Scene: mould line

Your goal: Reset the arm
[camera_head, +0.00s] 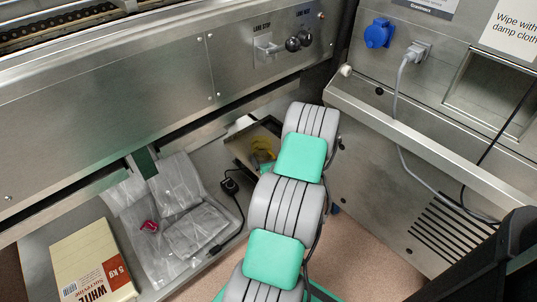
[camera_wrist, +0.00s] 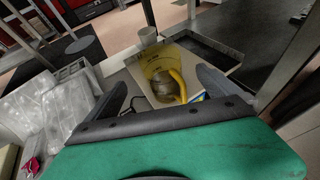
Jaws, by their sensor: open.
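My arm, grey with green pads, reaches from the bottom of the head view up under the steel machine; its gripper is hidden there. In the wrist view my gripper (camera_wrist: 165,95) is open, its two dark fingers spread apart with nothing between them. Ahead of the fingers lies a shallow box or board (camera_wrist: 190,60) with a round metal-and-yellow item (camera_wrist: 165,83) and a curved yellow piece on it. The yellow item also shows beside my arm in the head view (camera_head: 262,150). I cannot tell whether the fingers touch the board.
Crumpled clear plastic (camera_head: 180,225) with a small pink item (camera_head: 149,226) and a white 5 kg box (camera_head: 92,262) lie on the low steel shelf. A black cable (camera_head: 236,215) runs beside my arm.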

